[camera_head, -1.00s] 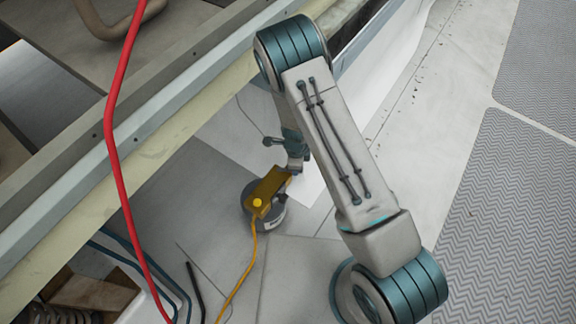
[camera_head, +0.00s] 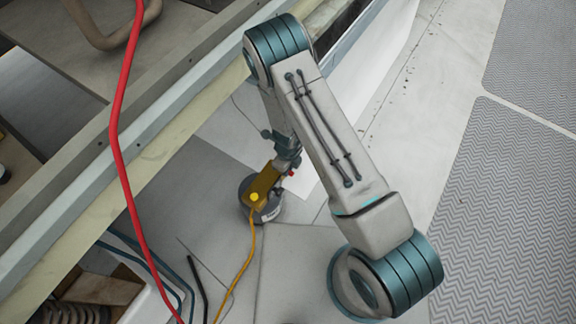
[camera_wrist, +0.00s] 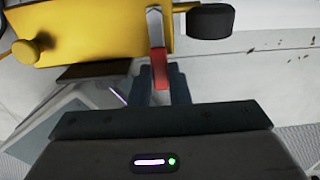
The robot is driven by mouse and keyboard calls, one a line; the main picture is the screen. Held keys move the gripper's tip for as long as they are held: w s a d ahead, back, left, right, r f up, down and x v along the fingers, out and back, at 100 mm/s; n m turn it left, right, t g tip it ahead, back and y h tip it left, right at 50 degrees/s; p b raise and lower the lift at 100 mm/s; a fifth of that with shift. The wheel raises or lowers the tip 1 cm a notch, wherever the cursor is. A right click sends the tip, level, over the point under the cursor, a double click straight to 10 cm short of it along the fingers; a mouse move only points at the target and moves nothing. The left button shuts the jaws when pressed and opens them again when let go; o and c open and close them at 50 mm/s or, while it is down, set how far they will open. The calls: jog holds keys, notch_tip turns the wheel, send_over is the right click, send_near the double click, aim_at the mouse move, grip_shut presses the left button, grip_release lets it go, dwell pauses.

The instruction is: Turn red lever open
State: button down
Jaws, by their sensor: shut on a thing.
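The red lever (camera_wrist: 160,66) stands out from a yellow housing (camera_wrist: 85,28) in the wrist view. My gripper (camera_wrist: 160,82) has a dark finger on each side of the lever and is shut on it. In the head view the yellow housing (camera_head: 263,182) sits on a round grey base (camera_head: 268,211), with a yellow cable (camera_head: 247,262) running from it. My gripper (camera_head: 285,170) is at its upper right end, where a small red spot shows. The fingertips are too small there to make out.
A black cylindrical part (camera_wrist: 211,21) is right of the lever. A red hose (camera_head: 122,170) hangs down at the left, in front of a long metal frame edge (camera_head: 150,118). Dark blue pipes (camera_head: 150,262) lie at the lower left. Light floor panels are clear at the right.

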dwell(0.3)
jog(key=c, duration=1.4)
grip_release()
jog(key=shift+o, duration=0.2)
notch_tip(320, 180, up, 14)
jog(key=p, duration=0.5)
jog(key=shift+f, duration=0.1)
jog(key=d+r+n+y+p, duration=0.1)
jog(key=d+r+n+p, duration=0.2)
jog(key=r, duration=0.7)
jog(key=s+r+n+y+p, duration=0.15)
jog(key=r+n, duration=0.25)
jog(key=r, duration=0.5)
jog(key=d+r+n+y+p, duration=0.1)
jog(key=d+r+n+p, duration=0.2)
jog(key=r, duration=0.7)
jog(key=s+d+r+n+t+h+p, duration=0.1)
jog(key=s+d+r+n+p, duration=0.3)
jog(key=r, duration=0.7)
jog(key=s+d+r+n+t+h+p, duration=0.1)
jog(key=s+d+r+n+p, duration=0.3)
jog(key=s+d+r+n, duration=0.4)
notch_tip(320, 180, up, 4)
jog(key=shift+s+d+r+n+t+h, duration=0.1)
jog(key=shift+s+d+n+t+h, duration=0.1)
jog(key=shift+d+n+t+h, duration=0.45)
